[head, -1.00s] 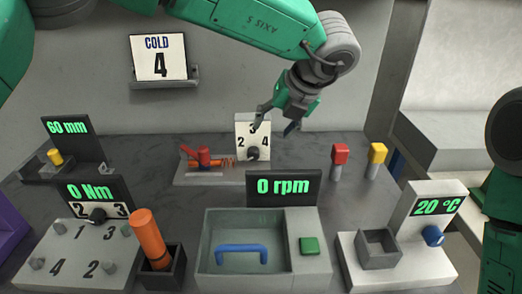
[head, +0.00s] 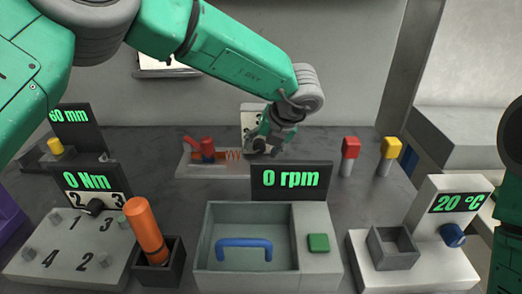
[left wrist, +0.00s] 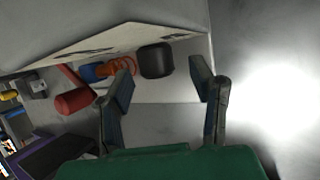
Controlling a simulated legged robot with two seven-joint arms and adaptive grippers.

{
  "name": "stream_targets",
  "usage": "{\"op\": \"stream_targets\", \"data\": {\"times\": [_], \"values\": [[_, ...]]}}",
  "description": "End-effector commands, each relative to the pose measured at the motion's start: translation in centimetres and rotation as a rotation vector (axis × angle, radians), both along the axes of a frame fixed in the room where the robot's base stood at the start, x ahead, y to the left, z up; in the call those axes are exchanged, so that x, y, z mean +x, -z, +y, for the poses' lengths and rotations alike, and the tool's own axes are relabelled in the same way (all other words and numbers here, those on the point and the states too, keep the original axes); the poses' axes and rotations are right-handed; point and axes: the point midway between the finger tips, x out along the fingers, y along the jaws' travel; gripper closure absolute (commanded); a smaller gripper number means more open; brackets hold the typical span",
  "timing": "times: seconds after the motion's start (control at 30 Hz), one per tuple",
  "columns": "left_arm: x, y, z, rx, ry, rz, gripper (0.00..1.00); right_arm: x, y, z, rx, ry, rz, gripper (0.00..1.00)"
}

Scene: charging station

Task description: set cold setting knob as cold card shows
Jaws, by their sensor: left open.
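The cold setting knob (left wrist: 156,60) is a dark round knob on a pale panel (head: 247,120) at the back middle of the bench. My left gripper (head: 264,147) is open at this panel and hides most of its numbers and the knob in the head view. In the left wrist view the open fingers (left wrist: 163,75) appear on either side of the knob. I cannot tell whether the knob is within their depth, and no contact is clear. The cold card (head: 160,62) on the back wall is mostly hidden by my left arm; its number is covered now. My right gripper is out of view.
A red lever (head: 207,144) and an orange spring (head: 234,155) sit just left of the panel. Red (head: 350,148) and yellow (head: 391,148) posts stand to its right. The rpm display (head: 290,180) stands in front. Bare bench lies between the panel and the red post.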

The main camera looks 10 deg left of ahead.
Motion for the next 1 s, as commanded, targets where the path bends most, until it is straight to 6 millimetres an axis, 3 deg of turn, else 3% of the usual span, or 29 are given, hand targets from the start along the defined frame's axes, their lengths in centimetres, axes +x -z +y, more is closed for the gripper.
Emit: {"op": "stream_targets", "data": {"times": [0.37, 0.4, 0.53, 0.77, 1.0], "values": [[0.3, 0.7, 0.4, 0.001, 0.000, -0.001, 0.51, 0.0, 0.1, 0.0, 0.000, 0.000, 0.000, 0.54], [0.3, 0.7, 0.4, 0.001, 0.000, -0.001, 0.54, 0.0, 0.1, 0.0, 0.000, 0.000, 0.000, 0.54], [0.3, 0.7, 0.4, 0.000, 0.000, -0.001, 1.00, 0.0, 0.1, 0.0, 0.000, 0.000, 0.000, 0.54], [0.3, 0.7, 0.3, 0.006, 0.002, 0.002, 1.00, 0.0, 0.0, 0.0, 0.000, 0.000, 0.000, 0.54], [0.2, 0.6, 0.1, 0.084, 0.003, 0.020, 1.00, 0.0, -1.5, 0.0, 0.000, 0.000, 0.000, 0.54]]}}
